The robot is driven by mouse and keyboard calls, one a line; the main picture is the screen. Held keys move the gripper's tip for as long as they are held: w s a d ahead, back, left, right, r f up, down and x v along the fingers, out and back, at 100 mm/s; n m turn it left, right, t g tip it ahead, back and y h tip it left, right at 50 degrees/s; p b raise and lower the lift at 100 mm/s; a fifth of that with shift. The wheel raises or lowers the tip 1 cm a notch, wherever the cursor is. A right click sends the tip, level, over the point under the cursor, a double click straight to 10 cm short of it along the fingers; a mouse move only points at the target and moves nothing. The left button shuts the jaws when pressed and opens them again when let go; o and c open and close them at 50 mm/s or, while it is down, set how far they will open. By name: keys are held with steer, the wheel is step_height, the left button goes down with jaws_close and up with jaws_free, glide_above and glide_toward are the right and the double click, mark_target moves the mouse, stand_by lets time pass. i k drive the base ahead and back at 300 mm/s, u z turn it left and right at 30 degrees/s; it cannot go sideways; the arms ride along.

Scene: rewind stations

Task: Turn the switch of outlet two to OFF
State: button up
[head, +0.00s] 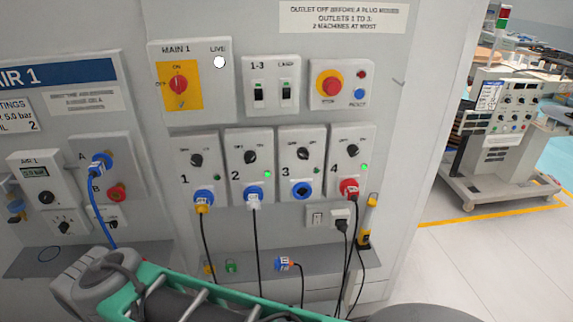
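The outlet two panel (249,168) is a white plate marked 2 in the middle of the grey wall cabinet in the head view. Its switch (250,157) is a small black rotary knob below two tiny labels; its exact pointing is too small to tell. The small lamp (268,174) beside it looks bright green. My gripper is not in view, and nothing touches the switch.
Outlets one (196,172), three (301,167) and four (350,160) flank it; four's lamp is bright green. MAIN 1 (180,86) and the red stop button (329,84) are above. Cables hang past a grey shelf (325,262). A green-and-grey object (150,280) fills the lower left foreground.

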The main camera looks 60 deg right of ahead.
mark_target(249, 156)
steer(key=u, duration=1.05)
steer(key=i, duration=0.8)
steer(key=z, duration=2.45)
